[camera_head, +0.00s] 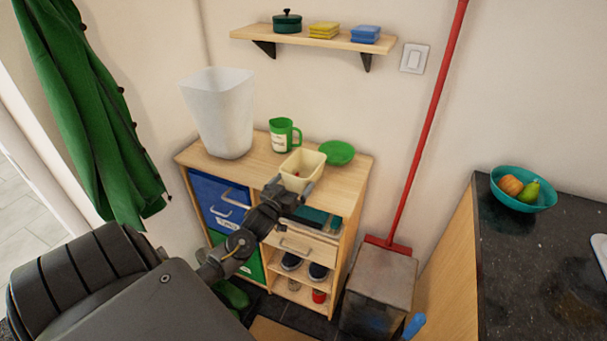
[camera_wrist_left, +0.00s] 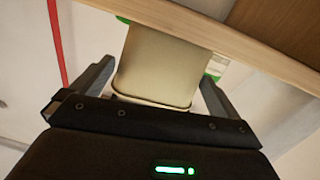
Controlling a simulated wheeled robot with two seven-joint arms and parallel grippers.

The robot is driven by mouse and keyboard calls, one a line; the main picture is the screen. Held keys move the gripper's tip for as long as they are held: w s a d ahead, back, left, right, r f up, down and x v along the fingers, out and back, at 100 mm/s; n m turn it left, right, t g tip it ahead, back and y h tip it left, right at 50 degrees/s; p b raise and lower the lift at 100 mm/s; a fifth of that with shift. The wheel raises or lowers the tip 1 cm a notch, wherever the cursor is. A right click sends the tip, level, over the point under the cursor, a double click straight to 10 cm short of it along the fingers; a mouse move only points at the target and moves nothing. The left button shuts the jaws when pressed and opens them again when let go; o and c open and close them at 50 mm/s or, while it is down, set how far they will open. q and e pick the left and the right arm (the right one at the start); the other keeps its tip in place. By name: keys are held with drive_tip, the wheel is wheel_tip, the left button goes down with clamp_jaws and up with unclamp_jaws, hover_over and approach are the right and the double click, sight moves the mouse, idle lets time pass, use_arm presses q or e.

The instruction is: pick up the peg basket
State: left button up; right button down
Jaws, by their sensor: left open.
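The peg basket (camera_head: 310,160) is a small cream tub on the wooden cabinet top, near its front edge. A little red shows inside it. My left gripper (camera_head: 291,187) is at the front of the basket, open, with one finger toward each side of it. In the left wrist view the basket (camera_wrist_left: 158,65) stands between the two spread fingers of the gripper (camera_wrist_left: 157,80). A gap shows beside the left finger; contact on the right side cannot be told. My right gripper is not in view.
A white bin (camera_head: 222,115) stands at the left. A red-handled broom (camera_head: 432,130) leans at the right, beside a dark-topped counter (camera_head: 545,245).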

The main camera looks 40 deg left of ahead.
sight(300, 176)
use_arm(q)
drive_tip(key=shift+p+x, duration=0.75)
drive_tip(key=shift+x, duration=1.5)
drive_tip(key=shift+w+f, duration=0.2)
drive_tip(key=shift+w, duration=0.15)
drive_tip(key=c, duration=0.6)
drive_tip(key=shift+a+r, duration=0.1)
